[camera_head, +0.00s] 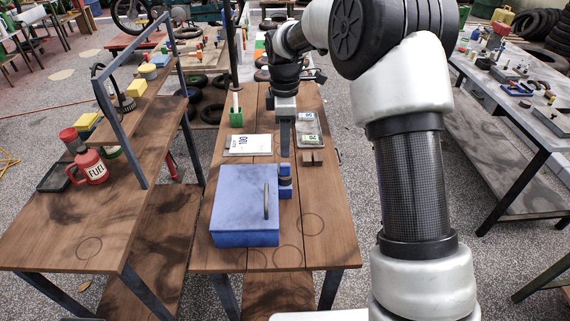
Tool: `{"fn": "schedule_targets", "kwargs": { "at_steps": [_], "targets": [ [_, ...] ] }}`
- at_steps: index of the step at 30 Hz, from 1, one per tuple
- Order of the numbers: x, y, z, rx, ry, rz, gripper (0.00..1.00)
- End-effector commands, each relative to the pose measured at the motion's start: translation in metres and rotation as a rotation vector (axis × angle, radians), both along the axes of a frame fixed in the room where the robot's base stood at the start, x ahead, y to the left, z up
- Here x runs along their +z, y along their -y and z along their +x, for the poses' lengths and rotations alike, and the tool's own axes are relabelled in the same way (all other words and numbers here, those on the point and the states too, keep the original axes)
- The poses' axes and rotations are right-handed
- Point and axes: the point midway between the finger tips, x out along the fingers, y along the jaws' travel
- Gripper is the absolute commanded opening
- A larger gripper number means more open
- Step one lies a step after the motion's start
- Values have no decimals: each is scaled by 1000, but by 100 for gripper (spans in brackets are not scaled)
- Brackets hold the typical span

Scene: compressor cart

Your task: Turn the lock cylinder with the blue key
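A blue box (240,208) with a grey bar handle on its top stands on the middle wooden table. A small blue piece with a dark rounded part (285,184) sits against its right side; I cannot tell whether this is the key, the lock cylinder or a holder. No separate key shape is clear. My gripper (285,150) points down over the table, just beyond the small blue piece in the picture, apparently apart from it. Its fingers show edge-on as one grey slab, so their opening and anything between them are hidden.
A white-labelled packet (250,144), a grey packet (307,128) and a small brown block (312,157) lie near my gripper. The middle table's front right is clear. My arm covers the right side.

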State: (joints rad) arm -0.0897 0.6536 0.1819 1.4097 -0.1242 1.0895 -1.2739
Motion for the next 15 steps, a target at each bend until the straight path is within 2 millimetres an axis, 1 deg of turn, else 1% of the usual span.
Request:
{"fn": "schedule_targets", "kwargs": {
  "at_steps": [1,9,12,15],
  "targets": [
    [-12,0,-1,0,-5,-1,36],
    [-63,0,-1,0,-3,-1,36],
    [-77,0,-1,0,-2,-1,36],
    [-87,0,0,-1,-1,-1,36]
  ]
}}
